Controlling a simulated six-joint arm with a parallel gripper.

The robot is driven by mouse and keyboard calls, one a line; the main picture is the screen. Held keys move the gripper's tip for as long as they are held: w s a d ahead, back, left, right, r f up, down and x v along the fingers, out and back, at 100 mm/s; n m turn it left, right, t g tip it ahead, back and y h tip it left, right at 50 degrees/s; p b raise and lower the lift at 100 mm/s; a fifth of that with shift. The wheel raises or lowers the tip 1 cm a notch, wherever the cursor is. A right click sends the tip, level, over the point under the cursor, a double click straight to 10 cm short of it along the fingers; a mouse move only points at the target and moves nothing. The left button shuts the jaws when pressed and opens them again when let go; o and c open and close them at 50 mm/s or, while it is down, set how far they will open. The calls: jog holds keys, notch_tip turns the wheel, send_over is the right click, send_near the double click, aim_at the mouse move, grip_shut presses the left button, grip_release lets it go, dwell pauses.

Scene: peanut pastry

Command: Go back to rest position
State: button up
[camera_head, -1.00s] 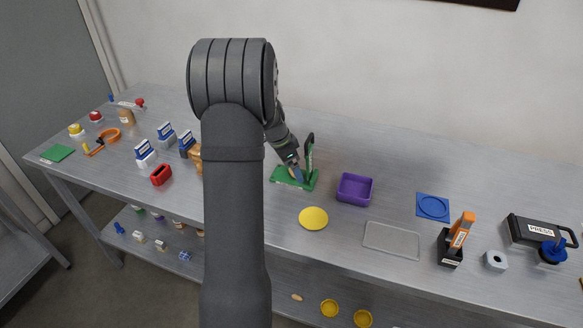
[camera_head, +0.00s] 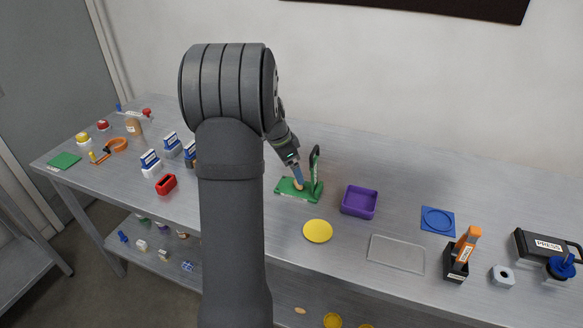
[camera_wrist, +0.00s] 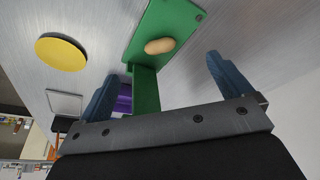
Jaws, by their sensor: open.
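My gripper (camera_head: 298,182) is open over the green stand (camera_head: 284,193), which has a flat base and an upright part. In the wrist view my two blue fingers (camera_wrist: 162,88) are wide apart and empty. A tan peanut-shaped piece (camera_wrist: 159,46) lies on the green base (camera_wrist: 148,25), beyond the fingertips and apart from them. The green upright part (camera_wrist: 146,92) shows between the fingers. In the head view my own arm hides part of the table to the left of the stand.
A yellow disc (camera_head: 318,231), a purple bin (camera_head: 359,201) and a clear tray (camera_head: 396,254) lie right of the stand. A black holder with an orange-handled tool (camera_head: 466,247) stands farther right. A red box (camera_head: 166,184) and several stamps are at left. The back of the table is clear.

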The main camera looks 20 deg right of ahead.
aim_at(296, 184)
jog(key=shift+f, duration=0.1)
jog(key=shift+x, duration=3.05)
jog(key=v, duration=0.7)
jog(key=x, duration=0.8)
notch_tip(296, 184, up, 3)
jog(key=shift+r, duration=0.75)
